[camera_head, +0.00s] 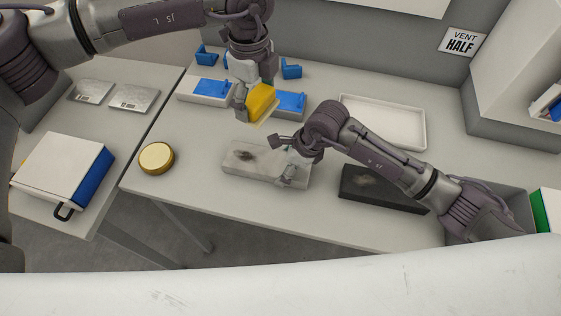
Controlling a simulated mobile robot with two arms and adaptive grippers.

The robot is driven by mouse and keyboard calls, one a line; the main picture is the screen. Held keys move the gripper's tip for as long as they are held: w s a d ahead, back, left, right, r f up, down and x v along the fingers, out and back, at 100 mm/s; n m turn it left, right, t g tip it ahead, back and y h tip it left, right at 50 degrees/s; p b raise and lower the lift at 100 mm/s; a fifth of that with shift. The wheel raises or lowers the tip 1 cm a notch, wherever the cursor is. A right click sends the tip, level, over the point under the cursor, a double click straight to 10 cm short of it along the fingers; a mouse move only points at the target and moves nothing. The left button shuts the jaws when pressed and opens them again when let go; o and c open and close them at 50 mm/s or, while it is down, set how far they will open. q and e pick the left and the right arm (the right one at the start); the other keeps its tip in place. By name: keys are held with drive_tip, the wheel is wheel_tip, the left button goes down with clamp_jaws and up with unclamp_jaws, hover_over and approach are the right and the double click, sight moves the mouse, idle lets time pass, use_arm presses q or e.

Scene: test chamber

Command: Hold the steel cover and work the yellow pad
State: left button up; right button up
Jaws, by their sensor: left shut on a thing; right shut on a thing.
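The yellow pad (262,100) is gripped in my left gripper (250,106), which hangs near the back middle of the table. The pad is tilted and appears to be above the table, in front of a blue-and-white block. The steel cover (238,165) is a pale grey, flat block with a dark smudge on its top left part. It lies at the middle of the table, nearer the front. My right gripper (284,160) is shut on the cover's right part and hides some of it. The pad and the cover are apart.
A dark block (355,192) with a smudge lies partly under my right arm. A white tray (415,145) is behind it. A gold round tin (156,158) stands front left. Blue-and-white blocks (205,90) are at the back. A white-and-blue binder (62,165) and metal plates (134,97) lie left.

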sight(230, 152)
idle(0.6)
use_arm(q)
drive_tip(key=shift+w+a+f+m, duration=0.1)
drive_tip(key=shift+a+f+m, duration=1.35)
drive_tip(key=shift+f, duration=1.05)
drive_tip(key=shift+w+a+f+m, duration=0.15)
drive_tip(key=shift+a+f+m, duration=1.25)
drive_tip(key=shift+f, duration=1.05)
drive_tip(key=shift+w+a+f+m, duration=0.1)
drive_tip(key=shift+a+f+m, duration=1.35)
drive_tip(key=shift+f, duration=1.05)
drive_tip(key=shift+s+d+f, duration=0.1)
drive_tip(key=shift+d+f, duration=0.55)
drive_tip(key=shift+c, duration=0.5)
drive_tip(key=shift+s+d, duration=0.35)
drive_tip(key=shift+d, duration=0.7)
drive_tip(key=shift+s+d, duration=0.35)
drive_tip(key=shift+d, duration=0.75)
drive_tip(key=shift+s+d, duration=0.35)
drive_tip(key=shift+d, duration=0.7)
drive_tip(key=shift+w+a, duration=0.4)
drive_tip(key=shift+a, duration=0.8)
drive_tip(key=shift+w+a, duration=0.35)
drive_tip(key=shift+a, duration=0.85)
drive_tip(key=shift+w+a, duration=0.4)
drive_tip(key=shift+a, duration=0.8)
wheel_tip(230, 152, up, 8)
